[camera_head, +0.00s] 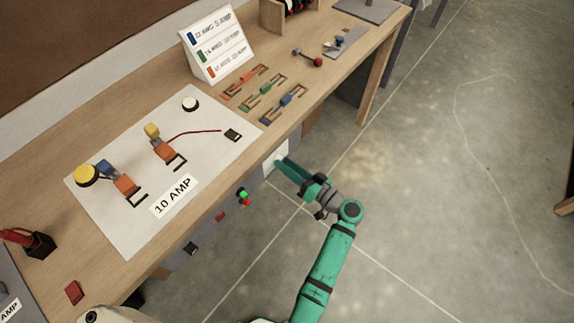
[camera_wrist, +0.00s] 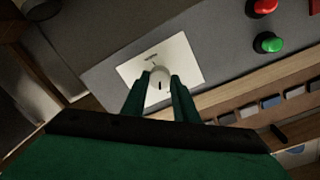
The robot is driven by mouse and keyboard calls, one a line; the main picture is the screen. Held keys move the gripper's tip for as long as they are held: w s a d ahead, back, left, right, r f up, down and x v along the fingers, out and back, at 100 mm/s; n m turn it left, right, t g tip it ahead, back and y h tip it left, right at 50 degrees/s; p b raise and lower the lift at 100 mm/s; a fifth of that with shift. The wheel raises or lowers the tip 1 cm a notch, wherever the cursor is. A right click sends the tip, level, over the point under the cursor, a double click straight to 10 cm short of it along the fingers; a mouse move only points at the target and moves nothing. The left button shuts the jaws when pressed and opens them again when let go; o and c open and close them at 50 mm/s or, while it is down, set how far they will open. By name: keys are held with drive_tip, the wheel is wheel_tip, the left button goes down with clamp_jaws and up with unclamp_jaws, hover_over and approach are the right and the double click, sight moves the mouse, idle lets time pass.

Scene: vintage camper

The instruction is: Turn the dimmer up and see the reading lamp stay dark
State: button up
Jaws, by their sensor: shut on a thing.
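The dimmer is a pale round knob (camera_wrist: 159,78) with a dark mark, on a white plate (camera_wrist: 188,56) set in the grey front panel. In the head view, the plate (camera_head: 270,160) is below the bench's front edge. My gripper (camera_wrist: 160,88) is shut on the knob, one finger on each side; in the head view, my gripper (camera_head: 281,163) reaches the plate. On the bench board are a yellow dome (camera_head: 85,174) and a white dome (camera_head: 190,104). I cannot tell which is the reading lamp. The white dome shows no clear glow.
Red and green buttons (camera_wrist: 267,42) are on the panel beside the plate. The board (camera_head: 128,238) marked 10 AMP holds coloured blocks, a red wire and black clips. A colour-key sign (camera_head: 216,45) stands behind the fuse rows. The floor (camera_head: 420,180) at the right is clear.

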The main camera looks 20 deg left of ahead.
drive_tip(key=shift+w+d+f+m+g+y, duration=0.15)
drive_tip(key=shift+m+g, duration=0.3)
drive_tip(key=shift+m, duration=6.95)
drive_tip(key=shift+w+a+f+m+g+y, duration=0.1)
drive_tip(key=shift+m+g+y, duration=0.25)
drive_tip(key=shift+m, duration=7.05)
drive_tip(key=shift+s, duration=0.15)
drive_tip(key=o, duration=1.1)
drive_tip(key=shift+r, duration=0.1)
drive_tip(key=shift+c, duration=0.2)
